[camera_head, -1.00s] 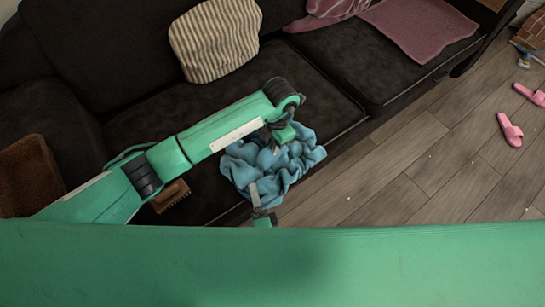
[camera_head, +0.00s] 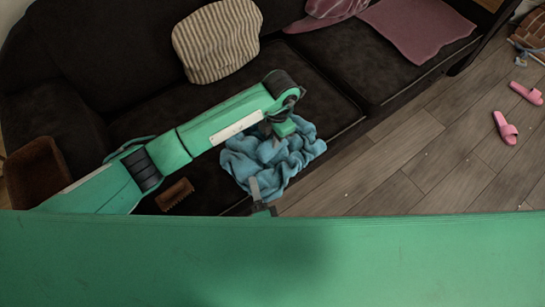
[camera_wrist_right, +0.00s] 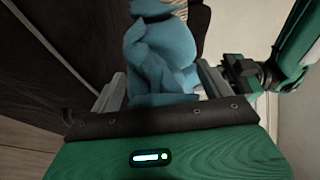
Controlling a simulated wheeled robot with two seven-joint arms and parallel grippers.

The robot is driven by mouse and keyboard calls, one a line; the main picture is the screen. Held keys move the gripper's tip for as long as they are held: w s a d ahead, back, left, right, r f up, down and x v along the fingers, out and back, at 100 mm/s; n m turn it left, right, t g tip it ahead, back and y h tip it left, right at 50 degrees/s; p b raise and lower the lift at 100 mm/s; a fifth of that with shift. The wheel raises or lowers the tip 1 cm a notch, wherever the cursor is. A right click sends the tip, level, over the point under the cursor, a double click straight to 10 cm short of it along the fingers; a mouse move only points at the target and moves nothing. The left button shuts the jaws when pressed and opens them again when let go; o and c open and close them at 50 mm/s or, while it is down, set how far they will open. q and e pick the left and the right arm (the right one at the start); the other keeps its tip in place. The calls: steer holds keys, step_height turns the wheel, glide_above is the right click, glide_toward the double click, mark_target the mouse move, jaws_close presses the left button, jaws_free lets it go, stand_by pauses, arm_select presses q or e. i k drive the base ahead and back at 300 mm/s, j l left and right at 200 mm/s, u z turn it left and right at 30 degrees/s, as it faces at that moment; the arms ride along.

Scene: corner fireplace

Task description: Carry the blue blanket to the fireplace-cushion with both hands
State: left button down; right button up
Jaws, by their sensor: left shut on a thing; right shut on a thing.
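The crumpled blue blanket (camera_head: 292,152) hangs bunched between my two grippers, in front of the dark sofa in the head view. My left gripper (camera_head: 272,136) is shut on its upper part. My right gripper (camera_head: 257,190) is shut on its lower edge; only its finger end shows above my green body. In the right wrist view the blanket (camera_wrist_right: 165,60) fills the gap between the fingers of my right gripper (camera_wrist_right: 163,88). I cannot make out the fireplace-cushion.
The dark sofa (camera_head: 320,100) holds a striped pillow (camera_head: 216,40) and a pink cloth (camera_head: 418,35). A brown brush-like object (camera_head: 175,194) lies near my left arm. Pink slippers (camera_head: 505,128) lie on the wooden floor (camera_head: 400,165), which is mostly clear at the right.

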mark_target(400, 57)
steer(key=i+l+u, duration=0.1)
steer(key=i+l, duration=0.15)
steer(key=l, duration=0.25)
steer(key=i+l+u, duration=0.1)
steer(key=i+l, duration=0.15)
steer(key=l, duration=0.25)
steer(key=i+l, duration=0.2)
steer(key=l, duration=0.3)
steer(key=i+l+u, duration=0.15)
steer(key=l, duration=0.35)
steer(key=i+l+u, duration=0.1)
steer(key=i+l, duration=0.15)
steer(key=l, duration=0.3)
steer(key=i+l+u, duration=0.1)
steer(key=l, duration=0.5)
steer(key=i+l+u, duration=0.1)
steer(key=l, duration=0.45)
steer(key=i+l, duration=0.25)
steer(key=l, duration=0.35)
steer(key=j+u, duration=0.05)
